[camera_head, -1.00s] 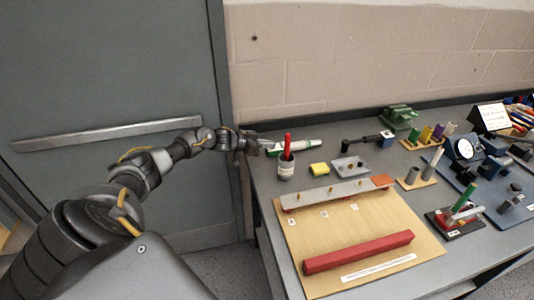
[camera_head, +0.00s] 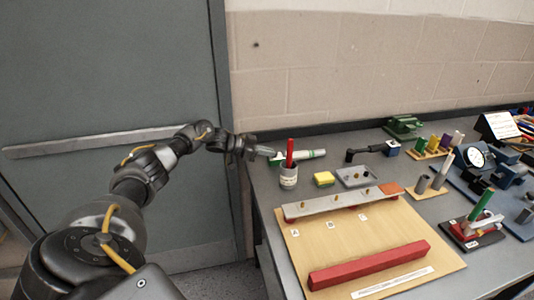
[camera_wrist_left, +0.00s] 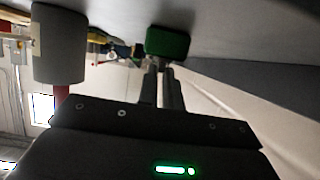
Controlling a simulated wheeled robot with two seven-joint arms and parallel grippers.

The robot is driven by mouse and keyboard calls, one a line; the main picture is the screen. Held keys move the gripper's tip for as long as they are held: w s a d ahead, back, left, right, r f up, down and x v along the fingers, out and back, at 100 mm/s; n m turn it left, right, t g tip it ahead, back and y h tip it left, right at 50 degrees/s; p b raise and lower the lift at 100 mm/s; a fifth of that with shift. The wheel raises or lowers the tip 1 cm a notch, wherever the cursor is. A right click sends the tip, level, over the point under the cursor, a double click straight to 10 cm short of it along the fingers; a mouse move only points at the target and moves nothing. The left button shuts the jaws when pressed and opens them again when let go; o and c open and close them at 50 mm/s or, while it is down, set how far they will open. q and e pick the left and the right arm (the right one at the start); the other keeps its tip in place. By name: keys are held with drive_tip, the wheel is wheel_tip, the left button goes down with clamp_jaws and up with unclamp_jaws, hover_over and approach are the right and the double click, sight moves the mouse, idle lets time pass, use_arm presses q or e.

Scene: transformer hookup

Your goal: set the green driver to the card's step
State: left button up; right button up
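In the left wrist view a green block (camera_wrist_left: 168,43), apparently the driver's end, shows just past my left fingertips (camera_wrist_left: 162,66). The fingers are close together; whether they touch or hold the driver I cannot tell. A white card (camera_head: 501,125) stands at the back right, its writing too small to read. My right gripper is not in view.
A grey cup (camera_head: 288,181) with a red marker stands just in front of the driver; it also shows in the left wrist view (camera_wrist_left: 59,50). A wooden board (camera_head: 345,235) fills the front.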

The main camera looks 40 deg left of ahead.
use_arm(q)
drive_tip(key=o, duration=0.5)
drive_tip(key=shift+c, duration=0.2)
drive_tip(key=b+v, duration=0.2)
drive_tip(key=v, duration=0.8)
drive_tip(key=shift+s+a, duration=0.25)
drive_tip(key=shift+a, duration=0.05)
drive_tip(key=shift+r, duration=0.1)
